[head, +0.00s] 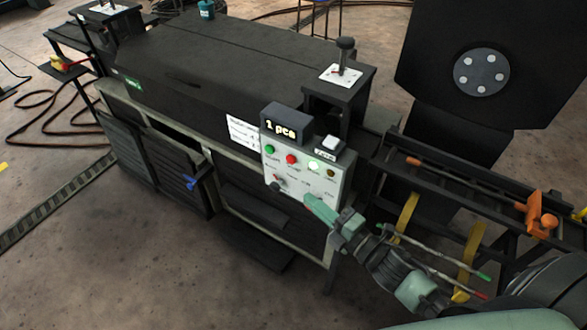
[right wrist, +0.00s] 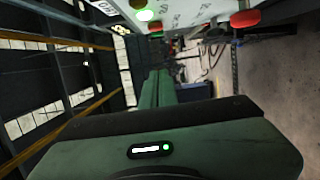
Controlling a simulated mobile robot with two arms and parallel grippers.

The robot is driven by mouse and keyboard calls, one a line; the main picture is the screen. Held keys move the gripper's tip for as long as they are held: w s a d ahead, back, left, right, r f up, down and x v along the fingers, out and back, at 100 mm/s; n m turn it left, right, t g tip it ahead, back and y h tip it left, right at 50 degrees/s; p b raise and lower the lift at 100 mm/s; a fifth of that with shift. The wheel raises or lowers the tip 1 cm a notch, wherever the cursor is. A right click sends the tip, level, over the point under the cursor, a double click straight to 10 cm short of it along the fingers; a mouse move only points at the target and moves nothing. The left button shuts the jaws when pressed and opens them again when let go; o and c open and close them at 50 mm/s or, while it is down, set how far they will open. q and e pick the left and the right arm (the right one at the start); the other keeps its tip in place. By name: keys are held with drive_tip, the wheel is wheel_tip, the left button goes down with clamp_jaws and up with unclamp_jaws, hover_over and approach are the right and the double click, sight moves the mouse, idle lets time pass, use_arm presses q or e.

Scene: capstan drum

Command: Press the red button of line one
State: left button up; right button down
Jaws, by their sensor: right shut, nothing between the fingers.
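A pale control panel (head: 300,178) on the front of the dark machine carries a row of a green button (head: 269,149), a red button (head: 291,159), a lit whitish-green lamp (head: 313,166) and an amber one (head: 331,173). The labels are too small to read. The red button also shows at the top of the right wrist view (right wrist: 245,18). My right gripper (head: 310,199) is shut and empty, its tip in front of the panel's lower part, below and right of the red button. I cannot tell whether it touches the panel. My left gripper is out of view.
A display reading "1 pcs" (head: 285,124) stands on the panel, with a white-topped button box (head: 330,144) beside it. Small knobs (head: 278,180) sit below the buttons. A rail with orange clamps (head: 541,214) runs to the right. Open floor lies in front.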

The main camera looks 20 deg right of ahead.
sight(291, 159)
drive_tip(key=w, duration=0.4)
drive_tip(key=w+p, duration=0.1)
drive_tip(key=w, duration=0.2)
drive_tip(key=w+p, duration=0.1)
drive_tip(key=w, duration=0.3)
drive_tip(key=shift+w+a, duration=0.3)
drive_tip(key=shift+a, duration=0.1)
